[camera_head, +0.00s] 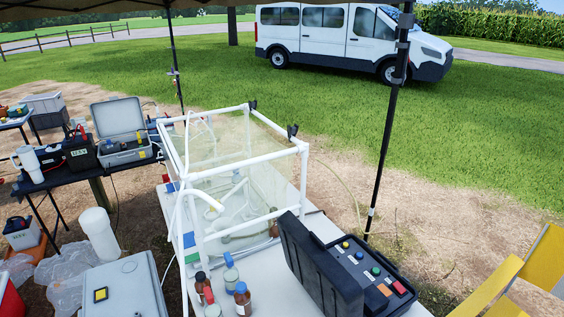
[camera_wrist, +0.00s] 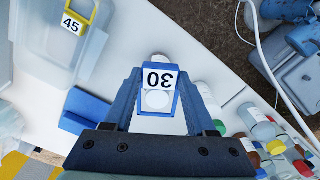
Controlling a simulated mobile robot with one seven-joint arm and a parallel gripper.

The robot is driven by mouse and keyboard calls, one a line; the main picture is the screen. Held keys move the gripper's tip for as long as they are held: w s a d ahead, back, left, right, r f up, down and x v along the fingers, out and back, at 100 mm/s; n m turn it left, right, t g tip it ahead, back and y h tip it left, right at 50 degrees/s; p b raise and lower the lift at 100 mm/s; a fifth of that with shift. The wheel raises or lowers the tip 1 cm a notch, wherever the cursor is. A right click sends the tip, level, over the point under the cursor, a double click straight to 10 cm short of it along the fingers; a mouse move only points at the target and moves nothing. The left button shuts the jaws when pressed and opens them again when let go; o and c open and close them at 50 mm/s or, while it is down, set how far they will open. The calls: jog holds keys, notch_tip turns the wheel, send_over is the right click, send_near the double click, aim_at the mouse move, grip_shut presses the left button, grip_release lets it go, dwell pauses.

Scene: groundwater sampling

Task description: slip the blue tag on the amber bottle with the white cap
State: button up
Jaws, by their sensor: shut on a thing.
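In the wrist view my gripper (camera_wrist: 158,104) is shut on a blue tag (camera_wrist: 157,79). The tag has a white label reading 30, upside down in this view, above a white table top. Amber bottles (camera_wrist: 276,147) stand at the lower right of the wrist view, apart from the tag. I cannot make out a white cap on an amber bottle. My gripper does not show in the head view.
A yellow tag reading 45 (camera_wrist: 72,24) sits on a clear container at the upper left of the wrist view. A white-pipe frame (camera_head: 304,148) and an open black case (camera_head: 318,262) stand on the table. Other capped bottles (camera_wrist: 256,117) crowd around the amber ones.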

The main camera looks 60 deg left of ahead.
jog(key=shift+f+b, duration=0.95)
jog(key=shift+f, duration=0.35)
jog(key=o, duration=1.1)
jog(key=shift+c, duration=0.2)
notch_tip(320, 180, up, 13)
jog(key=b, duration=0.1)
